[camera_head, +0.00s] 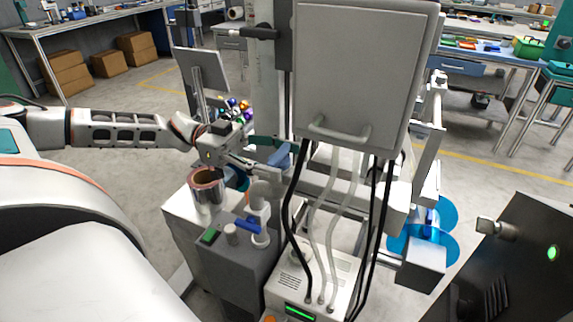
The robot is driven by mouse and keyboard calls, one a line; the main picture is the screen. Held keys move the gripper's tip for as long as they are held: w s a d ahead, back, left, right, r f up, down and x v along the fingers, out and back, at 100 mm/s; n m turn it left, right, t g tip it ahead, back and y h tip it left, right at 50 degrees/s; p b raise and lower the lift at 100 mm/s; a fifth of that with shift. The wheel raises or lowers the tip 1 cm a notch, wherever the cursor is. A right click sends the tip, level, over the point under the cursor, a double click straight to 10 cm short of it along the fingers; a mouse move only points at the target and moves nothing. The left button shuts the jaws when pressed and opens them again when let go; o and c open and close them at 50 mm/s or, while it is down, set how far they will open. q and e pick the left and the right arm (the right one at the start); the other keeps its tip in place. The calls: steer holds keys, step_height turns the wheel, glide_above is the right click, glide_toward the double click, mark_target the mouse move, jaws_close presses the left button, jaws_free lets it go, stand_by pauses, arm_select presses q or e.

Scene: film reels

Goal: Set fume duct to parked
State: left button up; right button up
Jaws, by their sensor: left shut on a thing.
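My left gripper (268,160) reaches in from the left to the middle of a tall grey machine. Its fingers are shut on a blue handle-like part (281,154) beside the machine's column, partly hidden by the fingers. No part is plainly marked as the fume duct, and I cannot tell which one it is. A shiny cylinder with a copper rim (207,188) stands below the gripper, apart from it. Pale flexible hoses (343,190) and black cables hang below the large grey panel (364,75). My right gripper is not in view.
Blue reels (433,212) sit low on the machine's right side. A dark cabinet with a green light (520,265) stands at right. A grey box with a green button (211,236) is below the gripper. Workbenches and cardboard boxes (66,73) are behind; open floor lies left.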

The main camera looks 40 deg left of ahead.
arm_select(q)
steer(key=shift+f+g, duration=0.15)
steer(key=shift+g, duration=0.15)
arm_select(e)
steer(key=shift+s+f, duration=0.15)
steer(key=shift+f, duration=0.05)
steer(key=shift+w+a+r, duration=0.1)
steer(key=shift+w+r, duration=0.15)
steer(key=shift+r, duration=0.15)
arm_select(q)
steer(key=o, duration=1.6)
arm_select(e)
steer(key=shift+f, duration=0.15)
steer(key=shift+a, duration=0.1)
arm_select(q)
steer(key=shift+a, duration=0.15)
steer(key=v, duration=1.1)
steer(key=shift+s+a, duration=0.1)
steer(key=shift+a, duration=0.25)
